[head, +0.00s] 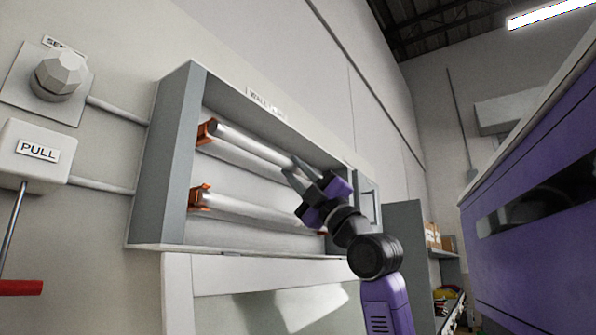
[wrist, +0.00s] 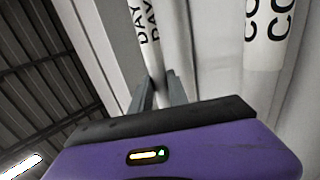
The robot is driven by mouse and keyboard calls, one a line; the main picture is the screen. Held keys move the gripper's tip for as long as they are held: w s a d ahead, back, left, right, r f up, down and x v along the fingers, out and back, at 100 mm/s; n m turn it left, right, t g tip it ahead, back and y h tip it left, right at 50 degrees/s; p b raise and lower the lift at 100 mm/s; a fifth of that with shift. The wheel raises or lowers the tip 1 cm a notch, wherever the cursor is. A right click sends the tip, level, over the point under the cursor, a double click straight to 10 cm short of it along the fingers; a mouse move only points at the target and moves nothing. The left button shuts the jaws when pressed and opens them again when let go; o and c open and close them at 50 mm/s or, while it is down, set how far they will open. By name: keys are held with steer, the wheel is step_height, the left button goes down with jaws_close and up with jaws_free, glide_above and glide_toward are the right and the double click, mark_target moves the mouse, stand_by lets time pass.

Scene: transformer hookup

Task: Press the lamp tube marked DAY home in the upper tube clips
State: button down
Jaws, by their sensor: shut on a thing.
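The lamp tube marked DAY (wrist: 172,45) is white, with its lettering near my fingers in the wrist view. In the head view it is the upper tube (head: 250,146), running along the upper row of the wall box. Its left end is at the orange upper left clip (head: 206,132); I cannot tell whether it is fully seated. My gripper (head: 293,172) is shut on this tube toward its right end, and its fingers also show in the wrist view (wrist: 158,93). The upper right clip is hidden behind my gripper.
A second tube (head: 255,209), with letters starting CO in the wrist view (wrist: 265,35), lies in the lower clips (head: 200,198). The grey box (head: 172,150) has raised walls around both tubes. A knob (head: 60,73) and a PULL box (head: 36,152) are at left.

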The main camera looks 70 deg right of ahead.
steer(key=shift+w+d, duration=0.2)
steer(key=shift+w, duration=0.6)
steer(key=c, duration=1.2)
jaws_free()
steer(key=shift+s+a+b, duration=0.2)
steer(key=shift+s, duration=0.65)
steer(key=shift+s+a+b, duration=0.2)
steer(key=shift+s+b, duration=0.05)
steer(key=shift+s, duration=0.55)
steer(key=shift+s+a+b, duration=0.2)
steer(key=shift+s, duration=0.65)
steer(key=shift+h, duration=0.3)
steer(key=shift+b+v, duration=1.45)
steer(key=shift+v, duration=2.45)
